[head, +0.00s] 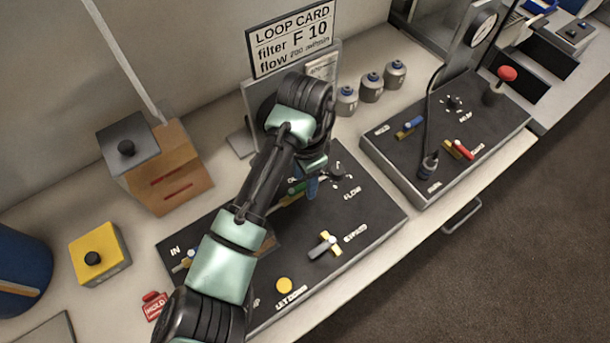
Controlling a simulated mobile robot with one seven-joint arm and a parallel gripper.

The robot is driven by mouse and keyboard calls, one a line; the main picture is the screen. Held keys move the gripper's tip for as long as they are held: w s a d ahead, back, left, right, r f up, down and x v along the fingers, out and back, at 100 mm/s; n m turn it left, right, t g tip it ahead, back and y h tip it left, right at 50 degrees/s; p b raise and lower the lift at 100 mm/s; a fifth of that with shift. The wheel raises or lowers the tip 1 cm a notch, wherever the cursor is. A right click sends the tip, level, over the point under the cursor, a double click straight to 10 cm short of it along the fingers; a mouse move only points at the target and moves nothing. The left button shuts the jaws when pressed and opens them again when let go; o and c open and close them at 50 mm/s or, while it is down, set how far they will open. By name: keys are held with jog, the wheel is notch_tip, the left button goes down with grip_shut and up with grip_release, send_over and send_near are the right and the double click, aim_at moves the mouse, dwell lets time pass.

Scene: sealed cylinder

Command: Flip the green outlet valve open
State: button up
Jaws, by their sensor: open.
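The green outlet valve (291,199) sits on the dark left panel (370,220) in the head view, just right of my forearm. Its handle lies roughly along the panel, and my arm hides part of it and most of its label. My gripper (312,187) points down at the valve's right side, close to the handle. I cannot tell whether a fingertip touches the handle.
A black flow knob (337,171) stands close to the right of my gripper. A loop card (291,36) stands behind. A second panel (448,130) is at right.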

grip_shut()
jog(key=shift+r, duration=0.1)
jog(key=shift+w+r+n+p, duration=0.1)
jog(key=shift+w+n+p, duration=0.05)
jog(key=shift+n+p, duration=0.45)
grip_release()
jog(key=shift+a, duration=0.1)
